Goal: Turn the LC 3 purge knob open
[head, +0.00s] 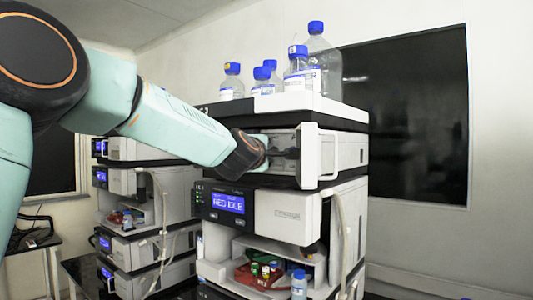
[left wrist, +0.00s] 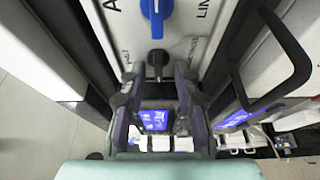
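In the left wrist view a blue knob (left wrist: 156,10) sits on a white panel with printed letters at the top edge, partly cut off. Below it is a dark round fitting (left wrist: 158,58) on the same panel. I cannot tell from the lettering which one is the purge knob. My left gripper (left wrist: 158,72) is open, its two fingers apart on either side of the dark fitting, below the blue knob. In the head view my left arm reaches to the upper module of the near stack (head: 318,155), and its gripper hides the knob area. My right gripper is not in view.
Blue-capped bottles (head: 297,60) stand on top of the stack. A dark handle (left wrist: 275,70) juts out to the right of my gripper in the wrist view. A display module (head: 226,203) is below my arm. A second stack (head: 125,180) stands at left.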

